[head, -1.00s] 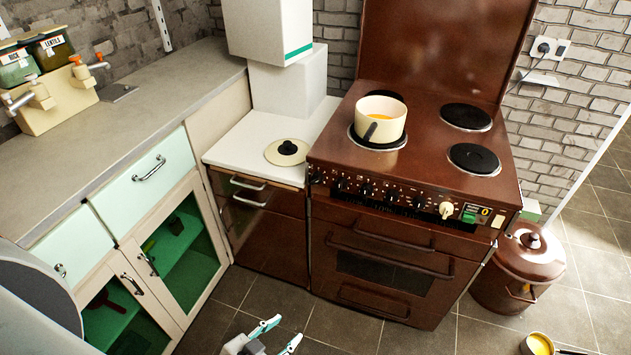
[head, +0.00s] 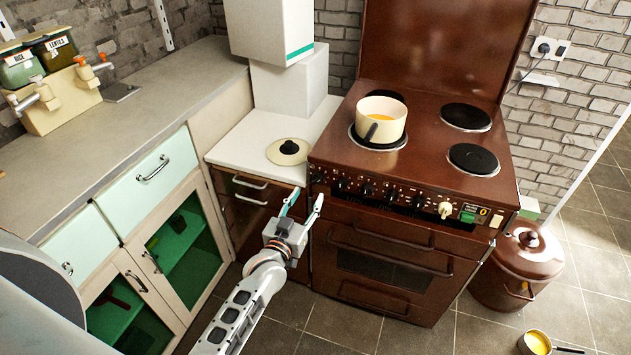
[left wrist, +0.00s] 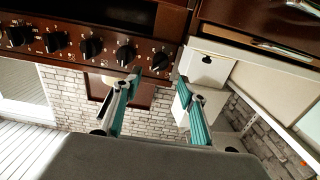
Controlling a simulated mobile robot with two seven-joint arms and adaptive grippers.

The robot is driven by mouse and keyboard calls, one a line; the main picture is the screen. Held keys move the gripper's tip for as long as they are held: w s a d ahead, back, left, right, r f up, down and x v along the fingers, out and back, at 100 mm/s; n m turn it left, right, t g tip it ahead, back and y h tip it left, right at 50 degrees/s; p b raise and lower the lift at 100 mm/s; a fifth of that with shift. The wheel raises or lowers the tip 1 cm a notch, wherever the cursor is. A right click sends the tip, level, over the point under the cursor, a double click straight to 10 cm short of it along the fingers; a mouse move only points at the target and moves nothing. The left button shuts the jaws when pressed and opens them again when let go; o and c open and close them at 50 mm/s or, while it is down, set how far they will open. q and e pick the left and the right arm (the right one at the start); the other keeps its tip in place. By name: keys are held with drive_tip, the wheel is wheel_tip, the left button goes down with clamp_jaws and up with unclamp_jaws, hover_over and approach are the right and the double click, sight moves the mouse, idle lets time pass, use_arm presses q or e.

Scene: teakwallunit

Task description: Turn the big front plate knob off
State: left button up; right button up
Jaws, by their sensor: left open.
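The brown stove (head: 440,120) has a front panel with a row of black knobs (head: 366,189) and one cream knob (head: 445,209) near its right end. I cannot tell from the markings which knob is for the big front plate. A cream saucepan (head: 382,115) with orange contents sits on the front left plate (head: 378,146). My left gripper (head: 304,200) is open and empty, just in front of and below the panel's left end. In the left wrist view, black knobs (left wrist: 91,47) show beyond its open fingers (left wrist: 159,78). My right gripper is not in view.
A white counter (head: 240,140) with a cream lid (head: 289,152) joins the stove's left side. Pale green cabinets (head: 150,170) stand to the left. A brown bin (head: 525,265) and a small yellow pan (head: 537,343) are at the right. The floor before the stove is clear.

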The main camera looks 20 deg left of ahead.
sight(316, 181)
use_arm(q)
drive_tip(key=w+b, duration=0.1)
drive_tip(key=w, duration=0.6)
drive_tip(key=shift+w, duration=0.35)
drive_tip(key=c, duration=1.1)
